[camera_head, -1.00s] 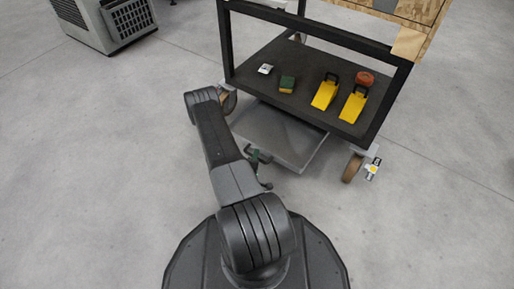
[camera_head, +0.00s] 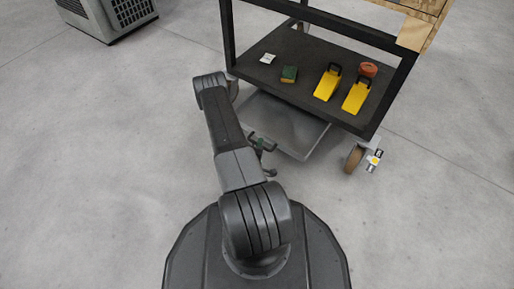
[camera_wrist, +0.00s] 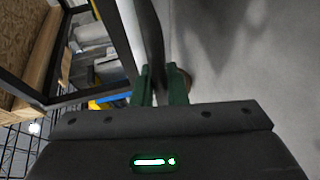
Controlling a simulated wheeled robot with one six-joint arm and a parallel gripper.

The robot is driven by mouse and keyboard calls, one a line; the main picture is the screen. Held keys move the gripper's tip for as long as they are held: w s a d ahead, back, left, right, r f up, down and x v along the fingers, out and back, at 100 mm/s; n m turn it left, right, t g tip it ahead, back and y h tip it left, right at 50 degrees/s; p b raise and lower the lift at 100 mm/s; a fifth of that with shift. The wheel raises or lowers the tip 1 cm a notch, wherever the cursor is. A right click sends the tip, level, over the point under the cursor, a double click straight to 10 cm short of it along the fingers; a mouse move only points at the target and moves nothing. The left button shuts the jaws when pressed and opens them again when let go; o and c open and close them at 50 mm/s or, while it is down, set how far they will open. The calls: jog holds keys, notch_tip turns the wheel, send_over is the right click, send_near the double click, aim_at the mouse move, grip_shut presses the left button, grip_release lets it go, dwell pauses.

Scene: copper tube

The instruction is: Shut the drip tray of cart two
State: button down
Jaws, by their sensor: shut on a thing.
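The drip tray (camera_head: 284,127) is a flat grey pan under the black lower shelf of the cart (camera_head: 300,78). It sticks out from under the shelf on the side facing me. My gripper (camera_head: 261,143), with green fingers, is at the tray's near edge. In the wrist view the fingers (camera_wrist: 162,88) are close together with the tray's thin dark edge (camera_wrist: 151,40) between them, so my gripper is shut on it. The exact hold is small and partly hidden. No cart number is readable.
A caster (camera_head: 354,159) stands right of the tray. A grey crate (camera_head: 110,15) is far left.

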aim_at(288, 115)
jog(key=w+d, duration=0.4)
jog(key=w, duration=0.2)
jog(key=w+d, duration=0.5)
jog(key=w, duration=0.1)
jog(key=w+d, duration=0.4)
jog(key=w, duration=0.3)
jog(key=shift+d, duration=0.35)
jog(key=shift+w+d+r, duration=0.1)
jog(key=shift+w, duration=0.1)
jog(key=c, duration=1.5)
grip_release()
jog(key=shift+d, duration=0.1)
jog(key=shift+o, duration=0.2)
jog(key=p+v, duration=0.5)
jog(key=v, duration=0.8)
jog(key=shift+s, duration=0.4)
